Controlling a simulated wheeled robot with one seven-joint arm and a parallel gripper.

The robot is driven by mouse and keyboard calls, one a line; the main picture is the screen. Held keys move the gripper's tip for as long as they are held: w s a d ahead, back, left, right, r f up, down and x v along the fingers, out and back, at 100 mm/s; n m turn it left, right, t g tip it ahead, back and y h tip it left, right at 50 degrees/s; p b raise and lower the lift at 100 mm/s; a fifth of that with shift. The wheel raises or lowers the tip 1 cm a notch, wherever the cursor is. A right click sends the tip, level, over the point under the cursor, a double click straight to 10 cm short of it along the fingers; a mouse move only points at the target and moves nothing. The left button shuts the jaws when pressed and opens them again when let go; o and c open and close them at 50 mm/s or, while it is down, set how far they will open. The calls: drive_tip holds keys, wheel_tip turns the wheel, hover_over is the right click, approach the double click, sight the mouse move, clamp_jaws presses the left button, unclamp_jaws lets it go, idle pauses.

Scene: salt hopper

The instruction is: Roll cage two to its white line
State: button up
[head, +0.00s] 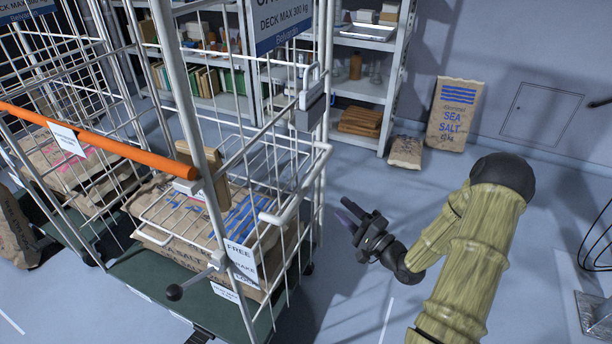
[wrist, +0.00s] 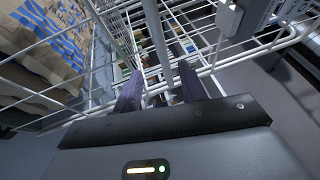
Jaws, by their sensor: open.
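A white wire roll cage (head: 325,150) on a dark green deck (head: 150,285) stands in the middle of the head view. Its top sign (head: 283,20) is cut off, so its number cannot be read. Salt sacks (head: 195,215) lie inside. A lever with a black knob (head: 174,292) is low on its front, near a FREE/BRAKE label (head: 241,262). My gripper (head: 352,213), with purple fingers, is open and empty to the right of the cage. In the wrist view, the open fingers (wrist: 158,90) point at white cage bars (wrist: 157,40); contact cannot be told.
A second cage (head: 60,90) stands at left. An orange bar (head: 100,138) runs across the cage fronts to a wooden block (head: 203,172). Short white lines mark the floor at bottom left (head: 11,322) and bottom centre (head: 386,318). Shelves (head: 395,85) and a sea salt sack (head: 455,112) stand behind.

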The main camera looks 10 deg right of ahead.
drive_tip(key=p+x, duration=0.1)
drive_tip(key=x, duration=1.5)
clamp_jaws()
